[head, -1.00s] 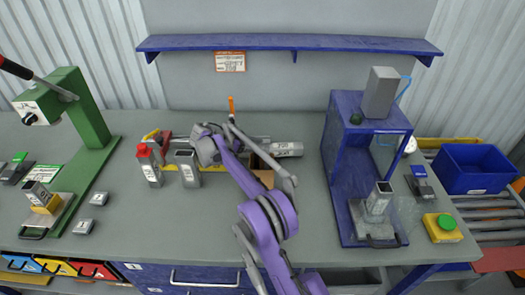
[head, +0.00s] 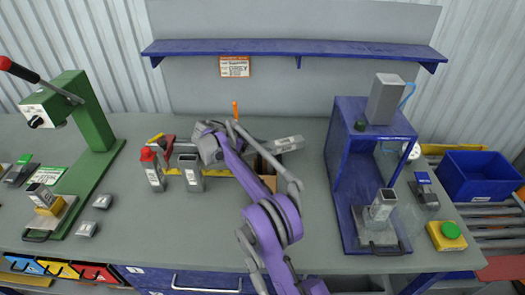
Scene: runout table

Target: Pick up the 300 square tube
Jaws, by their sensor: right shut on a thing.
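The 300 square tube (head: 287,144) is a grey metal tube with a printed label, towards the back of the bench right of my right wrist. It lies at a slant, its right end higher in the picture; its left part is hidden behind my right arm. My right gripper (head: 259,147) is shut on this tube, its fingers mostly hidden by the arm. I cannot tell whether the tube clears the bench. My left gripper is not in view.
A green press (head: 92,125) is at left. A blue frame (head: 347,165) holding another tube (head: 383,204) stands at right. A blue shelf (head: 330,50) overhangs the back.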

